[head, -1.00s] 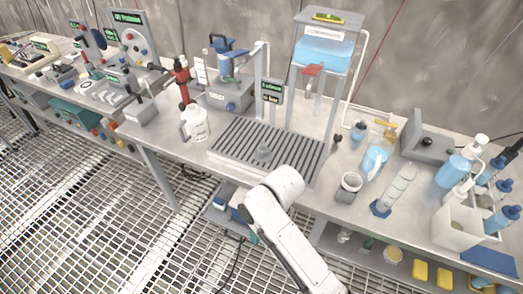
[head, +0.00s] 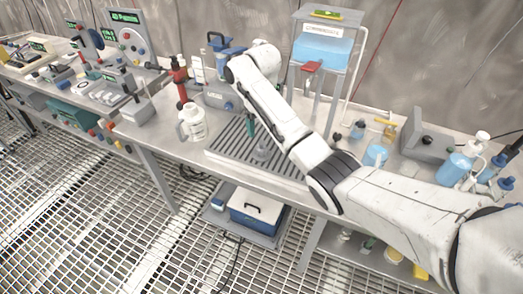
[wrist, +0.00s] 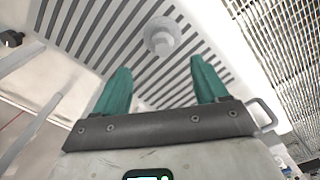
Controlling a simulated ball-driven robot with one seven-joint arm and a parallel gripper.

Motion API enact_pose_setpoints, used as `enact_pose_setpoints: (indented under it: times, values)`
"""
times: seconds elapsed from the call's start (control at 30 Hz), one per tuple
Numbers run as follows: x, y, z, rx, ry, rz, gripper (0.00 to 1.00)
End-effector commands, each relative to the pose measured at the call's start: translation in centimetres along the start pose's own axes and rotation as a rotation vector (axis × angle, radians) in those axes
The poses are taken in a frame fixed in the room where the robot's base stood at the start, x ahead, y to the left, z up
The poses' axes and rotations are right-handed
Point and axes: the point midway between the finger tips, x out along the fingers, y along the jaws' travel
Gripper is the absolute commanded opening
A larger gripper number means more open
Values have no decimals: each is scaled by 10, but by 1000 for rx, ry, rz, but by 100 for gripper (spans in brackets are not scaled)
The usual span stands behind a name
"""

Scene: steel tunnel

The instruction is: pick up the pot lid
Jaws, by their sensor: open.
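The pot lid (head: 262,153) is a small pale grey round piece with a raised knob. It sits on the dark slatted drain grate (head: 228,150) on the bench. In the wrist view the lid (wrist: 161,40) lies beyond my fingertips, roughly centred between them and apart from them. My gripper (wrist: 160,70) has two green fingers spread wide with nothing between them. In the head view a green finger of my gripper (head: 250,127) shows above the grate, just behind the lid; the rest is hidden by my arm.
Blue-and-white bottles (head: 455,168) crowd the right side. A blue box (head: 257,210) sits under the bench.

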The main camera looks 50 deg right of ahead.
Motion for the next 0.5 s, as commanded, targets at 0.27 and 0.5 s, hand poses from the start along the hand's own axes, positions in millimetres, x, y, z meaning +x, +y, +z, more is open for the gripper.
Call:
enact_pose_setpoints:
  times: [0.27, 0.5]
  values:
    - [32, 0, 1, 0, -1, 0, 73]
    - [55, -3, 5, 0, -2, 0, 73]
